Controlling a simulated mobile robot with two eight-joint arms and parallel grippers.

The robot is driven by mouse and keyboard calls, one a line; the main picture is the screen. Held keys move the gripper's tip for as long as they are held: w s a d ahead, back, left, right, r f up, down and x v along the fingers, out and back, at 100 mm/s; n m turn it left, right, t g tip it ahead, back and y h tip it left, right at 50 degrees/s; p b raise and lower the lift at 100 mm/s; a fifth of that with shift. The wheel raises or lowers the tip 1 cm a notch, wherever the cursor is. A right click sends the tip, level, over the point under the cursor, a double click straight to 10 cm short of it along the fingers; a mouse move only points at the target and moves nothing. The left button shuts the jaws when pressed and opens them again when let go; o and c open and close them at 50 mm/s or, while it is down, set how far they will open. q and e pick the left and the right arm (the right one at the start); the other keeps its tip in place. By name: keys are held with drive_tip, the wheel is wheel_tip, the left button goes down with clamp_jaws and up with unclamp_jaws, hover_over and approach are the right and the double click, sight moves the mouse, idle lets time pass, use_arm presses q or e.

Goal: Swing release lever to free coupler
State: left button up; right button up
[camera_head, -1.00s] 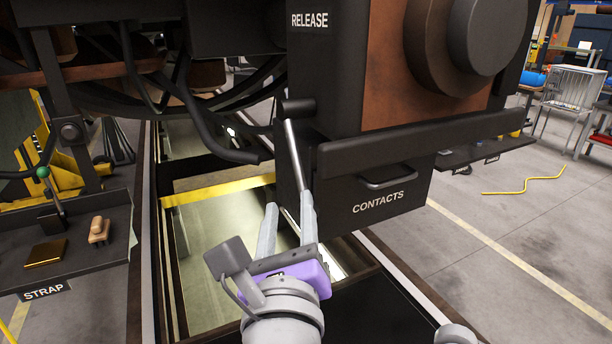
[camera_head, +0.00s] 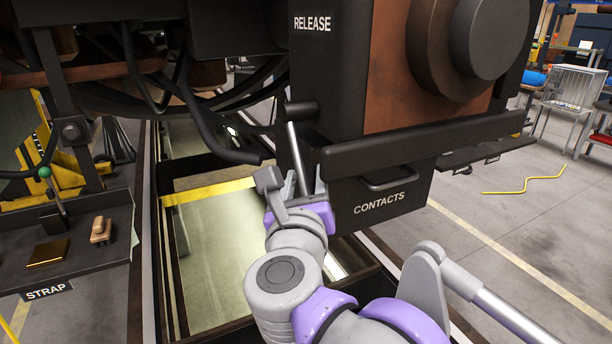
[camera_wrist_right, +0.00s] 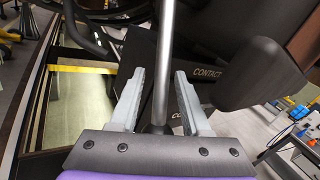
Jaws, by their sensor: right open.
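The release lever is a thin steel rod (camera_head: 296,150) hanging from a black pivot (camera_head: 300,111) below the RELEASE label (camera_head: 312,24) on the dark coupler housing (camera_head: 335,70). It tilts slightly, its lower end to the right. My right gripper (camera_head: 303,182) is open at the rod's lower part. In the right wrist view the rod (camera_wrist_right: 163,60) runs down between the two open fingers (camera_wrist_right: 159,90), with a gap on each side. The fingers are partly hidden by my wrist in the head view. My left gripper is not in view.
A drawer-like box labelled CONTACTS (camera_head: 378,203) with a bar handle (camera_head: 388,178) is just right of the gripper. A thick black hose (camera_head: 215,140) hangs at left. The open pit with a yellow bar (camera_head: 207,191) lies below. A STRAP shelf (camera_head: 75,275) stands at left.

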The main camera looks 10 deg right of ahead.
drive_tip(key=shift+w, duration=0.1)
clamp_jaws()
idle(1.4)
